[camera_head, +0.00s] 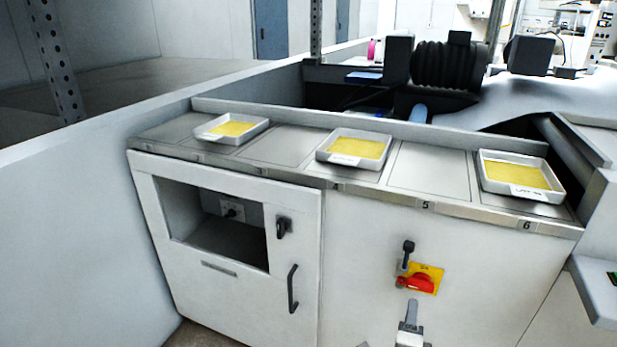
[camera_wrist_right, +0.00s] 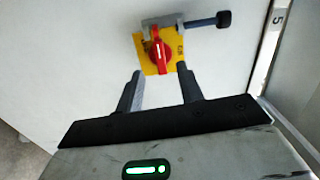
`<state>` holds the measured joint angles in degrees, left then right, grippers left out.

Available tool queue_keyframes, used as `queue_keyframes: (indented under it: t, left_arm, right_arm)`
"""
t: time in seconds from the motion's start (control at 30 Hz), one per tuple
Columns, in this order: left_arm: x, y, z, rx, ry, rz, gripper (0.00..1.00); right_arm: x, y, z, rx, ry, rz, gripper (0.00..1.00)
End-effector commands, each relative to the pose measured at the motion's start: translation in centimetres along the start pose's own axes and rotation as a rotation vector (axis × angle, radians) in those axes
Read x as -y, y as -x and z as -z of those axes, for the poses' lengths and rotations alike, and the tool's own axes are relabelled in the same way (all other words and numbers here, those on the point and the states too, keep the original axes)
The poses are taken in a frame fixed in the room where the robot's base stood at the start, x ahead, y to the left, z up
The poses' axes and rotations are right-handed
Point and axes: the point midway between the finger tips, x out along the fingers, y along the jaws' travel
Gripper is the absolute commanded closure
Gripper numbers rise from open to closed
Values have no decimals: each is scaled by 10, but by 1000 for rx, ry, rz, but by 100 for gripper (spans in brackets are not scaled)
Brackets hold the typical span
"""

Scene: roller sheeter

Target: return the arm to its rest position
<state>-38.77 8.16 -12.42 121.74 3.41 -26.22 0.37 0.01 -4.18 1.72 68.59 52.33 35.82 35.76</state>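My right gripper (camera_head: 412,311) shows at the bottom edge of the head view, seen side-on and cut off by the frame, in front of the white cabinet front. In the right wrist view its two fingers (camera_wrist_right: 160,82) are spread apart with nothing between them. The red rotary switch (camera_head: 420,282) on its yellow plate lies just beyond the fingertips; it also shows in the right wrist view (camera_wrist_right: 158,50). The fingers look clear of the knob, but the exact distance cannot be told. My left gripper is not in view.
A black-tipped lever (camera_head: 408,247) sticks out just above the switch. A worktop (camera_head: 431,168) bears three white trays (camera_head: 229,130) (camera_head: 354,148) (camera_head: 522,176) with yellow contents. A cabinet door has a black handle (camera_head: 292,289). A grey box (camera_head: 597,292) juts out at right.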

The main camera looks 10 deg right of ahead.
Motion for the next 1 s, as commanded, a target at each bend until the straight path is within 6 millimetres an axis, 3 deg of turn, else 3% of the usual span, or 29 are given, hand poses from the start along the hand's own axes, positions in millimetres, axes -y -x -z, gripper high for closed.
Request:
queue_keyframes:
  t: [0.07, 0.17, 0.3, 0.4, 0.5, 0.67, 1.0]
  left_arm:
    - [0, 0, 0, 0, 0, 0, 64]
    - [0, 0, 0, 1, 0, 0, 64]
    - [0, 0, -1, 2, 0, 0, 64]
    - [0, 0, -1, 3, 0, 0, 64]
    - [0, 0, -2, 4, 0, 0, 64]
    - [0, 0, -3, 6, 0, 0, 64]
    - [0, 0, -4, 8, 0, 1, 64]
  right_arm:
    - [4, 13, -8, 100, 110, 9, 63]
    - [10, 49, -29, 322, 369, 32, 63]
    - [11, 127, -54, 666, 834, 81, 63]
    - [10, 180, -55, 857, 1129, 115, 63]
    - [12, 218, -48, 983, 1348, 139, 63]
    - [14, 244, -39, 1071, 1515, 153, 63]
    - [14, 244, -38, 1076, 1528, 154, 63]
